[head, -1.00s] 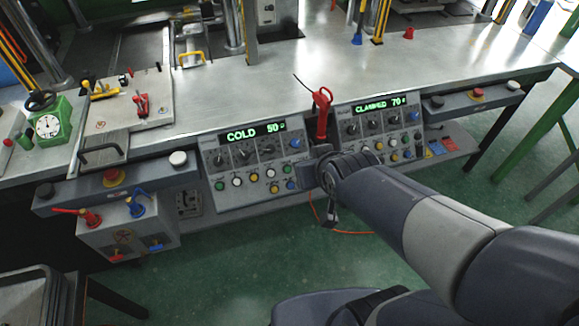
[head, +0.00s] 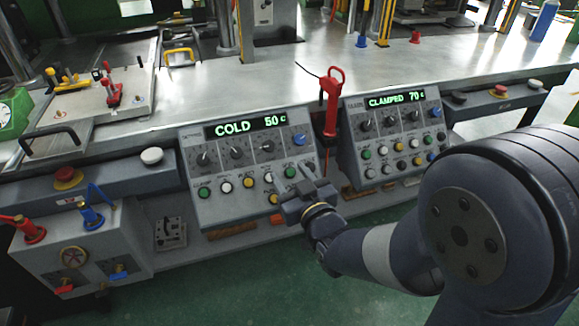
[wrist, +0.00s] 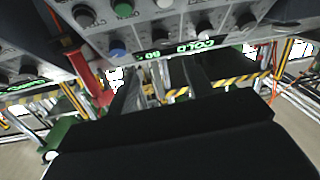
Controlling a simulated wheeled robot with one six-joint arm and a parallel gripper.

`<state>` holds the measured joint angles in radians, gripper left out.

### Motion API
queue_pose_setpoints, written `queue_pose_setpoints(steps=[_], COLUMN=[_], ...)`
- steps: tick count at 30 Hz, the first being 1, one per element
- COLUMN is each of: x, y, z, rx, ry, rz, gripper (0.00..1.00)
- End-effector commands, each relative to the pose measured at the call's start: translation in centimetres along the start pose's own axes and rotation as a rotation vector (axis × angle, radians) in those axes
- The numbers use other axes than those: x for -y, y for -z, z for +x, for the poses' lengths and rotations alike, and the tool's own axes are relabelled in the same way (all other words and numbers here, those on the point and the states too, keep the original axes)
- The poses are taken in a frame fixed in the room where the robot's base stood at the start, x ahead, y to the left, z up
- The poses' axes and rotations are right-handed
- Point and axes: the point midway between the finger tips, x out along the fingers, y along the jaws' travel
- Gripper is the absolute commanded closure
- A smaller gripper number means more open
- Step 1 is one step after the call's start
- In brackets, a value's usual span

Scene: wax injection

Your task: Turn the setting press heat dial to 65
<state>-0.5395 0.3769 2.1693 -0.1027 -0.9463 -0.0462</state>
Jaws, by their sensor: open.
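The left control panel (head: 215,210) has a green display (head: 245,126) reading COLD 50 C. The right control panel (head: 372,178) has a display (head: 395,99) reading CLAMPED 70 C. The left panel has three dark dials, including the middle one (head: 236,153), and a blue knob (head: 298,139); their labels are too small to read. My gripper (head: 305,180) is open and empty in front of the left panel's lower right corner, below the blue knob. In the wrist view, the fingers (wrist: 160,78) are apart, with the display (wrist: 178,48) upside down beyond them.
A red-handled tool (head: 330,100) hangs between the panels, close to my gripper. A row of colored buttons (head: 248,183) lies under the dials. A white button (head: 152,156) and a red button (head: 67,176) sit at left.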

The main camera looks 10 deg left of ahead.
Motion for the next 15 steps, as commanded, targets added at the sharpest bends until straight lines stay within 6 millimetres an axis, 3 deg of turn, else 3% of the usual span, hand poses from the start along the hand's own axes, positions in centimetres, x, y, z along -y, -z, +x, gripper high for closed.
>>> queue_pose_setpoints(steps=[1,8,15], x=[0.5,0.8,0.9], y=[-0.8,-0.6,-0.5], z=[0.2,1.3,5.3], rx=[-0.013,-0.036,-0.034], ry=[0.008,0.015,0.015], rz=[-0.002,-0.004,-0.004], gripper=[0.51,0.51,0.51])
